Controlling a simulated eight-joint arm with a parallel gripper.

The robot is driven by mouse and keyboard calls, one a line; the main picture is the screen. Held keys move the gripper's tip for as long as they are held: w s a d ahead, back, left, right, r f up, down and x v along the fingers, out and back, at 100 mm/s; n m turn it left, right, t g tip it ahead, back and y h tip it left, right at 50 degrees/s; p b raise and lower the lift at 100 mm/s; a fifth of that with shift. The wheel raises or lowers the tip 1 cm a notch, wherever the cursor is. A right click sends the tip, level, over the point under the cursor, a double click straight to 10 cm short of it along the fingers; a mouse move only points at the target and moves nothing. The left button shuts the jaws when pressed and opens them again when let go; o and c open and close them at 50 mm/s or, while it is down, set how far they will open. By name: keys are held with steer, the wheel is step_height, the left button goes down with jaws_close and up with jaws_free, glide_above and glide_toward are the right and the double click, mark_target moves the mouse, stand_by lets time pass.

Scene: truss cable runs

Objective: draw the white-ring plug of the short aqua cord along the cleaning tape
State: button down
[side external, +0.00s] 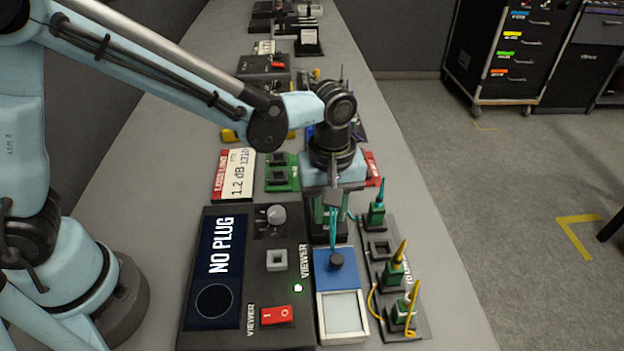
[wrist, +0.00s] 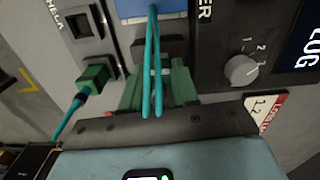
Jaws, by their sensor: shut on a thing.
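My gripper (side external: 333,198) is shut on a green plug (wrist: 181,82) of the short aqua cord (side external: 333,225), above a dark block at the far end of the blue cleaner (side external: 323,262). In the wrist view, two aqua cord strands (wrist: 148,60) run from the jaws toward the blue cleaner. A pale spot shows between the green parts; I cannot tell if it is the white ring. The plug's tip is hidden. The pale cleaning tape window (side external: 342,314) lies at the near end of the cleaner, clear of the gripper.
The viewer box (side external: 210,325) reads "NO PLUG" and stands left of the cleaner. A rack (side external: 413,322) at the right holds green plugs with aqua and yellow cords, and an empty socket (side external: 380,248). A green board (side external: 283,172) and a 1.2 dB sign (side external: 236,175) lie behind.

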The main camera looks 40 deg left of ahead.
steer(key=shift+w+a+f, duration=0.1)
steer(key=shift+w+a, duration=1.25)
steer(key=shift+a, duration=0.05)
stand_by(2.4)
steer(key=shift+r, duration=2.8)
